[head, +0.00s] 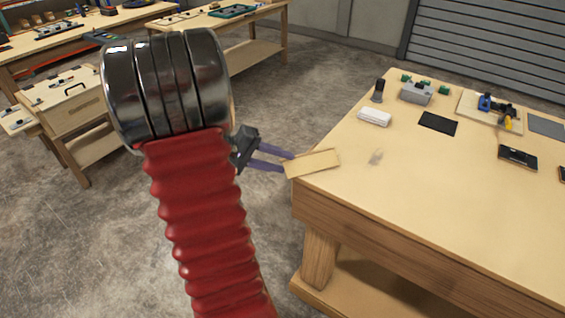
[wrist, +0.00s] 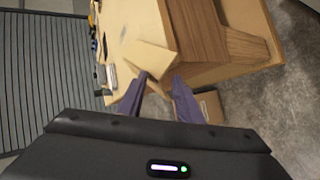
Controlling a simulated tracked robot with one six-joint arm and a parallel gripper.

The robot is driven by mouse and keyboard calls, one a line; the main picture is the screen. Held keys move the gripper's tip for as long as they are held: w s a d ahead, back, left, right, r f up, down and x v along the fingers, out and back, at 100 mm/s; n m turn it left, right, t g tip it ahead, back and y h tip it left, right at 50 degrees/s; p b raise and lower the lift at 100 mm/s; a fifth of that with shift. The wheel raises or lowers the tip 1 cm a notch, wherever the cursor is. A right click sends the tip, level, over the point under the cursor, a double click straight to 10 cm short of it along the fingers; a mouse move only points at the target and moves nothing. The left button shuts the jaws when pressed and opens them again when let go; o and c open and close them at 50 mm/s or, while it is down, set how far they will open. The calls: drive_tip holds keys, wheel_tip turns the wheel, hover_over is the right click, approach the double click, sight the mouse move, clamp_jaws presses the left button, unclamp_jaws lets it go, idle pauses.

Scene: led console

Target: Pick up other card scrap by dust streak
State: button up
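A thin tan card scrap (head: 318,161) lies at the near left corner of the table (head: 420,195) and sticks out past its edge. A grey dust streak (head: 376,156) marks the tabletop just right of it. My gripper (head: 288,162) comes from the left, with its two purple fingers at the card's overhanging end. In the wrist view my gripper (wrist: 160,76) has its fingers apart, with the card (wrist: 152,58) at the fingertips. Whether either finger touches the card I cannot tell. I see only this one card scrap.
On the same table are a white folded cloth (head: 374,117), a dark cylinder (head: 379,90), a grey block (head: 416,93), a black mat (head: 438,124), a dark device (head: 517,158) and a tool board (head: 490,111). The tabletop's front is mostly clear. Other workbenches stand at the back left.

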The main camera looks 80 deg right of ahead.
drive_tip(key=c, duration=0.7)
drive_tip(key=shift+c, duration=0.2)
drive_tip(key=shift+r, duration=1.25)
clamp_jaws()
drive_tip(key=w+f+v, duration=0.1)
drive_tip(key=f+v, duration=0.1)
drive_tip(key=v, duration=1.2)
drive_tip(key=shift+w+a, duration=0.4)
drive_tip(key=shift+a, duration=0.05)
drive_tip(key=shift+f, duration=0.1)
